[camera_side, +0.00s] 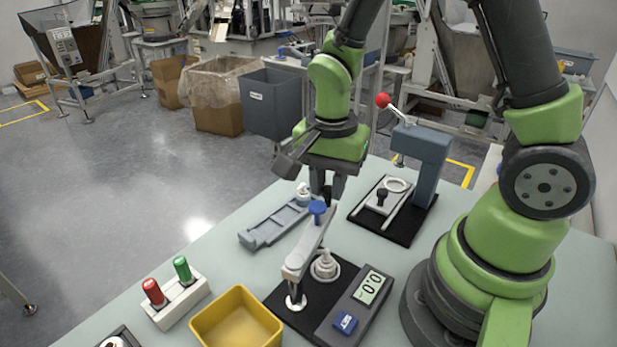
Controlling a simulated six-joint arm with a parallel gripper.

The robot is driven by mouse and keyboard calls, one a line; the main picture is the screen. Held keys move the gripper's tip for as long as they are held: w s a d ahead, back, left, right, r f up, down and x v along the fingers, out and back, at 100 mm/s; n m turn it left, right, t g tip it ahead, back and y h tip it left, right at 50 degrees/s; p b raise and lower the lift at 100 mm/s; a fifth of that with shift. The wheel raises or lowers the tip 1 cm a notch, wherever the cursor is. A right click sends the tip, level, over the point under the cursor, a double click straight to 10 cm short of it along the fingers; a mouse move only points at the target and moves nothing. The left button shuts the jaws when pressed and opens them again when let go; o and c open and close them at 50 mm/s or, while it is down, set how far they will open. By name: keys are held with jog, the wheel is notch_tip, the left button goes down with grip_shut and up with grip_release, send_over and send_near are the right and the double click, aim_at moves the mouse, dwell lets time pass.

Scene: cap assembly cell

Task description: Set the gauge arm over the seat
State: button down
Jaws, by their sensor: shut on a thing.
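The gauge stands on a black base plate (273,299) at the front middle of the table. Its grey gauge arm (305,250) is a long bar running from a blue knob (317,208) at the far end to a post with a pale round foot (296,302) at the near end. The seat, a pale stepped round piece (325,265), shows just right of the bar; the bar appears beside it. My gripper (327,196) points down at the far end of the bar, its dark fingers shut on the blue knob. The exact finger contact is small and partly hidden.
A grey rail (262,234) with a small white part lies left of my gripper. A press (428,160) with a red-balled lever stands behind right. A display box (358,305) reads about 0.0. A yellow bin (237,318) and red and green buttons (172,285) are front left.

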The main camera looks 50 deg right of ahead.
jog(key=shift+s+d+m, duration=0.15)
jog(key=shift+s+m, duration=1.35)
jog(key=c, duration=1)
grip_release()
notch_tip(320, 180, up, 10)
jog(key=s+r+n+t, duration=0.2)
jog(key=n, duration=0.2)
jog(key=s+a+r+n+t+y, duration=0.1)
jog(key=s+r+n+t, duration=0.1)
jog(key=n, duration=0.3)
jog(key=s+a+r+n+t+y, duration=0.1)
jog(key=s+r+n+t, duration=0.1)
jog(key=r+n+t, duration=0.1)
jog(key=shift+s+a+r+n, duration=0.15)
jog(key=shift+r+n, duration=0.1)
jog(key=shift+n, duration=0.3)
jog(key=shift+s+r+n, duration=0.15)
jog(key=shift+r+n, duration=0.05)
jog(key=shift+n, duration=0.35)
